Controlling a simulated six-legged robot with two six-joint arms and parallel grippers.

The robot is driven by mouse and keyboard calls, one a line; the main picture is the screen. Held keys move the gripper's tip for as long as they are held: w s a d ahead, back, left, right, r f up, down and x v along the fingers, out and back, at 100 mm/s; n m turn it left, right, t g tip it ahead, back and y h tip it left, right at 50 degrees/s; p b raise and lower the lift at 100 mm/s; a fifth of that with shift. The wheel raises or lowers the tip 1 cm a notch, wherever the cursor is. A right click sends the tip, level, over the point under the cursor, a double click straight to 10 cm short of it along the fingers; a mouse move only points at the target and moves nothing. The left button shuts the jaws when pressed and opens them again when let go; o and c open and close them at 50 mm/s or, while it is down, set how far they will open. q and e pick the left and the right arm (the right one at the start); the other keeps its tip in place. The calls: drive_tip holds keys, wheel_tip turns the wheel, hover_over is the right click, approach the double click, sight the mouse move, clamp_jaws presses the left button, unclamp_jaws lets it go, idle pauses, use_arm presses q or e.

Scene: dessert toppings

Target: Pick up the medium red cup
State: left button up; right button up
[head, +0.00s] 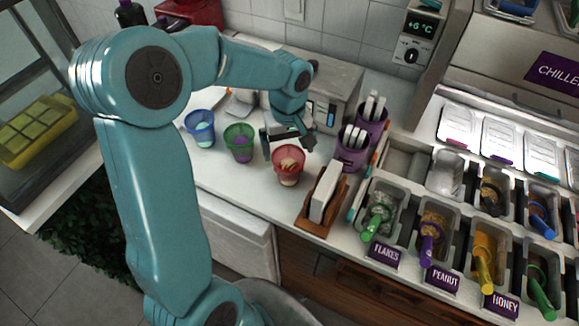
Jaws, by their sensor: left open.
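A red cup (287,179) stands upright on the white counter, with pale and reddish contents showing at its top. My left gripper (289,147) is open, just behind and above the cup's rim, with its dark fingers spread. I cannot tell whether a finger touches the cup. A green cup (240,156) with purple contents stands to the left, and a blue cup (201,139) with light blue contents stands farther left. My right gripper is not in view.
Purple holders (351,158) with white sticks stand to the right. A wooden stand (315,213) with a white block is at the front right. Topping tubs with scoops (431,238) line the right side. Counter (235,189) in front of the cups is clear.

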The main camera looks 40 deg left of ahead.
sight(288, 162)
use_arm(q)
wheel_tip(288, 162, down, 5)
drive_tip(key=shift+s+f+p, duration=0.1)
drive_tip(key=shift+p, duration=0.45)
drive_tip(key=shift+f, duration=0.35)
drive_tip(key=shift+d+r, duration=0.1)
drive_tip(key=shift+c, duration=0.9)
drive_tip(key=c, duration=0.7)
